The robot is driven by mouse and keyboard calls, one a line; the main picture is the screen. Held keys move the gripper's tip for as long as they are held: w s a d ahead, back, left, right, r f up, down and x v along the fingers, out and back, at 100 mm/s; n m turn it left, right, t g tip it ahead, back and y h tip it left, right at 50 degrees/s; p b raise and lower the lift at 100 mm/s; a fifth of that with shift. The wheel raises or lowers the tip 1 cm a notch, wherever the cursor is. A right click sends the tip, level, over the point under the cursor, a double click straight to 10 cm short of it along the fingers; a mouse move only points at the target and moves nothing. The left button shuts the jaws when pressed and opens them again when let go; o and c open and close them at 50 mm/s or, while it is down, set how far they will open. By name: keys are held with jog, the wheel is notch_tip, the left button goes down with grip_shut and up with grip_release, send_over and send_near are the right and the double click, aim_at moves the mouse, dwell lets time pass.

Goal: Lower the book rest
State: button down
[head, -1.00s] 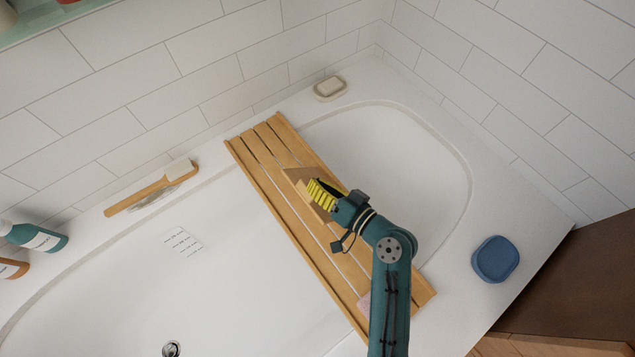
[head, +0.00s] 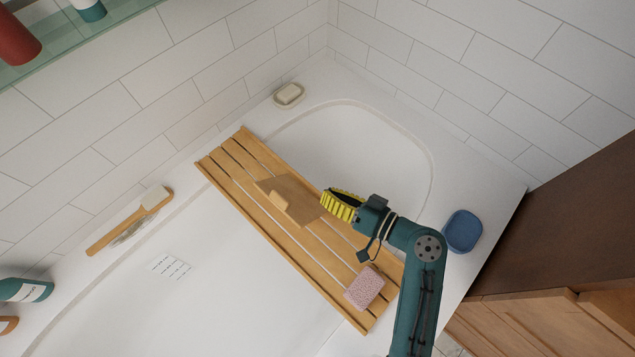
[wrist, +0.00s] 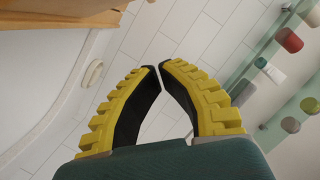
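The book rest (head: 297,198) is a brown wooden panel on the slatted wooden bath tray (head: 243,187). It looks about flat on the slats; a small remaining tilt would be hard to tell. A short pale wooden block (head: 278,201) stands out on its left part. My gripper (head: 325,203), with yellow ribbed fingers, is at the panel's right end, above the tray's far side; whether it touches the panel is unclear. In the wrist view the fingertips (wrist: 157,67) come together with at most a sliver between them and hold nothing.
A pink sponge (head: 364,288) lies on the tray's near end. A soap dish (head: 289,96), a wooden brush (head: 128,222) and a blue dish (head: 462,231) sit on the bath rim. A glass shelf (head: 95,38) is on the wall. The tub is open either side.

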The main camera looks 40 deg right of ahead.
aim_at(283, 211)
jog(key=w+a+f+b, duration=0.1)
jog(key=w, duration=0.2)
jog(key=w+a+f+b, duration=0.1)
jog(key=w+a+f, duration=0.1)
jog(key=w, duration=0.1)
jog(key=w+a+f+b, duration=0.1)
jog(key=w+a, duration=0.1)
jog(key=w, duration=0.1)
jog(key=shift+f+b, duration=0.3)
jog(key=shift+b, duration=0.05)
jog(key=shift+a, duration=0.1)
jog(key=a+f+n, duration=0.1)
jog(key=a+f+n+b, duration=0.1)
jog(key=a, duration=0.1)
jog(key=a+f+n+h+b, duration=0.1)
jog(key=shift+s+a+f+n, duration=0.25)
jog(key=shift+s+f+n, duration=0.05)
jog(key=shift+f, duration=0.05)
jog(key=shift+d+r, duration=0.1)
jog(key=shift+r, duration=0.1)
